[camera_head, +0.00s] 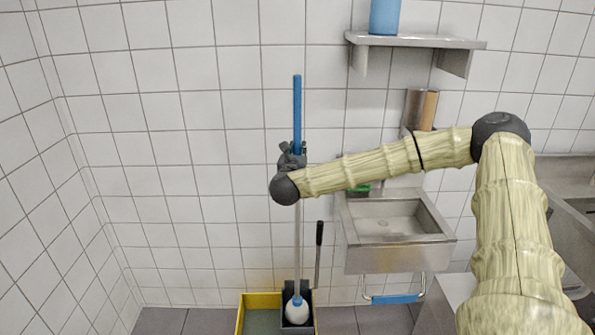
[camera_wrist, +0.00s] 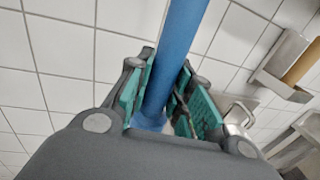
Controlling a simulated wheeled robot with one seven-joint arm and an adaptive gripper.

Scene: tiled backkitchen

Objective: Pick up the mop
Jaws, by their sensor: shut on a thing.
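The mop (camera_head: 297,115) stands upright against the tiled corner, with a blue upper handle, a pale lower shaft and a white head (camera_head: 297,310) low down in a dark bucket. My gripper (camera_head: 292,150) is at the blue part of the handle, around its lower end. In the wrist view the blue handle (camera_wrist: 178,50) runs between the teal pads of my gripper (camera_wrist: 165,95), and the fingers are shut on it. The part of the handle behind my gripper is hidden in the head view.
A yellow bin (camera_head: 240,318) and a dark bucket (camera_head: 308,325) stand on the floor. A black-handled tool (camera_head: 319,235) rises beside the mop. A steel sink (camera_head: 400,255) and a wall shelf (camera_head: 420,41) with a blue container (camera_head: 384,16) are to the right. The left wall is bare.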

